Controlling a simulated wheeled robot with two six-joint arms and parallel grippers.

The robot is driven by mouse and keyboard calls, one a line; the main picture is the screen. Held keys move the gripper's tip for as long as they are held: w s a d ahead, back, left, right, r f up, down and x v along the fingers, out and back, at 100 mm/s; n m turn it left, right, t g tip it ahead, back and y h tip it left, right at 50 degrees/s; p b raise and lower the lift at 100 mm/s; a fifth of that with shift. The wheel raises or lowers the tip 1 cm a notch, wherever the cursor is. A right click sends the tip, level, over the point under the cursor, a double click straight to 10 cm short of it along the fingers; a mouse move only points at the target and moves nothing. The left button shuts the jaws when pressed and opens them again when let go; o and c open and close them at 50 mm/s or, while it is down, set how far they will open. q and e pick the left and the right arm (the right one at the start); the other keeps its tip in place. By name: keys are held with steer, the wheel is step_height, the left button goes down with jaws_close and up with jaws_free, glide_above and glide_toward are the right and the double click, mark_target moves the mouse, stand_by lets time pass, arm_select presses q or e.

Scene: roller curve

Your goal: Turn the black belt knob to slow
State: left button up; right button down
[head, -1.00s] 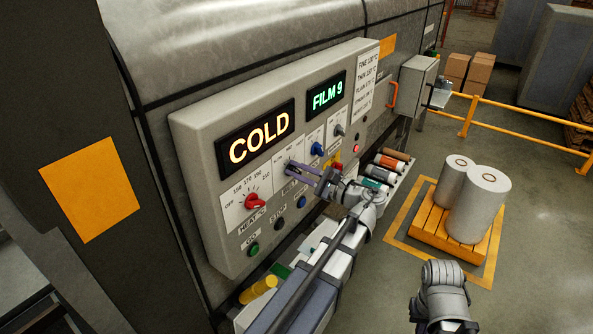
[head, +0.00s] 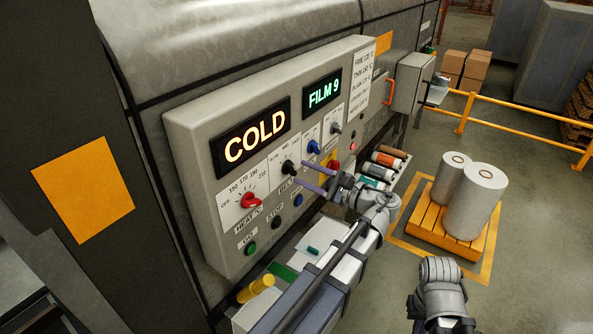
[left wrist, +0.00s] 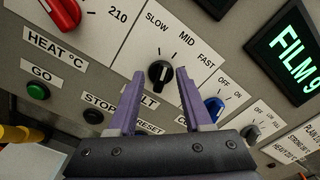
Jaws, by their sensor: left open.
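The black belt knob (head: 289,168) sits on the grey control panel, between the red heat knob and a blue knob. My left gripper (head: 318,180) has purple fingers and is open and empty.
The red heat knob (head: 250,200), blue knob (head: 313,146) and grey knob (head: 336,128) are close by. Green GO (head: 250,249) and dark STOP (head: 276,222) buttons sit below. Film rolls (head: 372,170) lie in a tray right of the panel. My right arm (head: 441,285) is over open floor.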

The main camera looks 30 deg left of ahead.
mark_target(294, 168)
arm_select(q)
steer(key=shift+s+d, duration=0.15)
steer(key=shift+d, duration=1.65)
steer(key=shift+w+a+f+m+b, duration=0.15)
steer(key=shift+w+a+m, duration=0.1)
steer(key=shift+a+m, duration=0.7)
steer(key=shift+w+a+f+m+b, duration=0.1)
steer(key=shift+w+a+m, duration=0.3)
steer(key=shift+a, duration=0.95)
steer(key=shift+w+a+f+m+b, duration=0.15)
steer(key=shift+a+m, duration=0.6)
steer(key=shift+a, duration=0.4)
steer(key=shift+c, duration=0.2)
jaws_close()
